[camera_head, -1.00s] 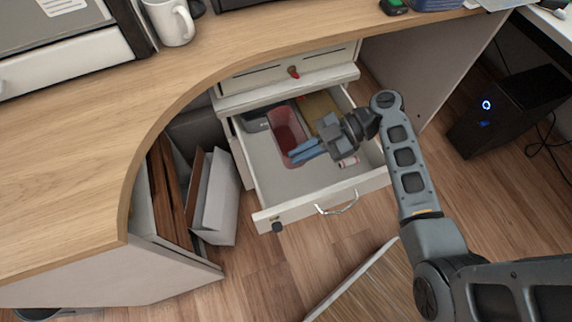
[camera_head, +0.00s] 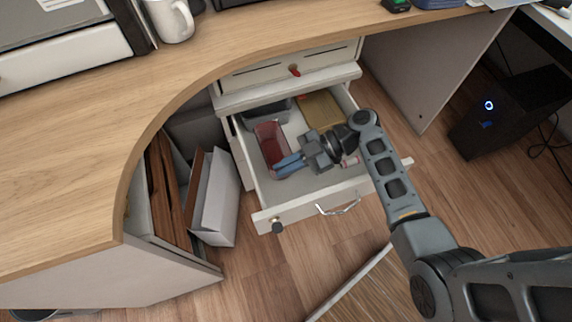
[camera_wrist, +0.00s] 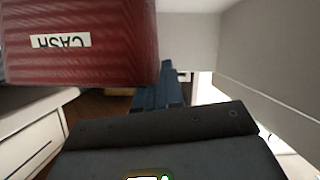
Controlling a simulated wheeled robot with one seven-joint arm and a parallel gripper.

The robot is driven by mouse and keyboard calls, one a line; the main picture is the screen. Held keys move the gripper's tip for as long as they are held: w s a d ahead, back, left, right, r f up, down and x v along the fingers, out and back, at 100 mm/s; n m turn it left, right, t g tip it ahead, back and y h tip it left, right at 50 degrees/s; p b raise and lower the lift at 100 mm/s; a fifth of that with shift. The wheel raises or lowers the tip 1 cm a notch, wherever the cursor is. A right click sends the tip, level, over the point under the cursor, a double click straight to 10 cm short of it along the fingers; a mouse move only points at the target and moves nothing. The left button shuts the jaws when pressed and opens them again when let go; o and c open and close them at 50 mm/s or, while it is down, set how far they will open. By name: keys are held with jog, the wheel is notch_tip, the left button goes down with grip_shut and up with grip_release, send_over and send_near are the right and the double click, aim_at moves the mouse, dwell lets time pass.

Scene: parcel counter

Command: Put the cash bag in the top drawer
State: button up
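The cash bag (camera_head: 269,146) is a dark red pouch within the outline of the open white drawer (camera_head: 300,208), in its left part. In the wrist view the bag (camera_wrist: 95,60) fills the upper left, its white CASH label upside down. My gripper (camera_head: 289,165) reaches in from the right, its blue fingers at the bag's near right edge. The fingers (camera_wrist: 160,88) appear shut on that edge, though the contact is partly hidden. I cannot tell whether the bag touches the drawer floor.
A dark grey tray (camera_head: 268,112) and a tan envelope (camera_head: 320,108) lie at the drawer's back. A small pale cylinder (camera_head: 350,161) lies near my gripper. A closed front with a red key (camera_head: 294,70) is above. The wooden counter (camera_head: 75,165) curves around the left.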

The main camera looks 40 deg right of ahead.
jog(key=o, duration=0.4)
jog(key=shift+o, duration=0.2)
jog(key=v, duration=0.7)
jog(key=shift+d, duration=0.25)
jog(key=shift+s+r, duration=0.1)
jog(key=shift+r, duration=0.05)
jog(key=shift+r+p, duration=0.1)
jog(key=shift+p, duration=0.25)
